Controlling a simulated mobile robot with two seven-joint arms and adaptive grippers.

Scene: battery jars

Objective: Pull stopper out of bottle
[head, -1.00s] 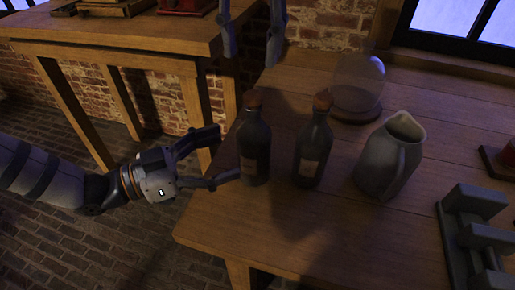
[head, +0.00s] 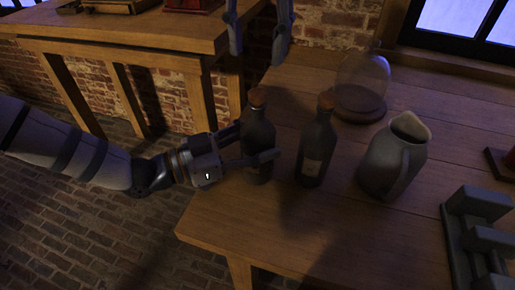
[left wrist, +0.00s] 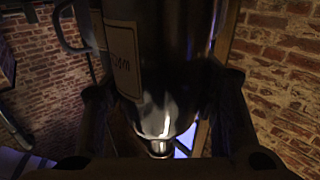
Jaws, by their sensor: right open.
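Two dark bottles with labels and brown stoppers stand upright on the wooden table. The left bottle (head: 258,135) has its stopper (head: 257,97) seated in its neck. The right bottle (head: 315,150) also has its stopper (head: 326,101) in. My left gripper (head: 260,142) is open around the body of the left bottle, one finger in front of it and one on its far left side. In the left wrist view the dark labelled bottle (left wrist: 165,55) stands between the fingers; firm contact is not visible. My right gripper (head: 257,57) is open and empty above the left stopper, fingers pointing down.
A grey jug (head: 388,165) and a glass dome (head: 362,80) on a wooden base stand right of the bottles. A dark metal rack (head: 470,225) is at the right edge. The table's (head: 300,240) front is clear. Another wooden table (head: 130,35) stands at the back left.

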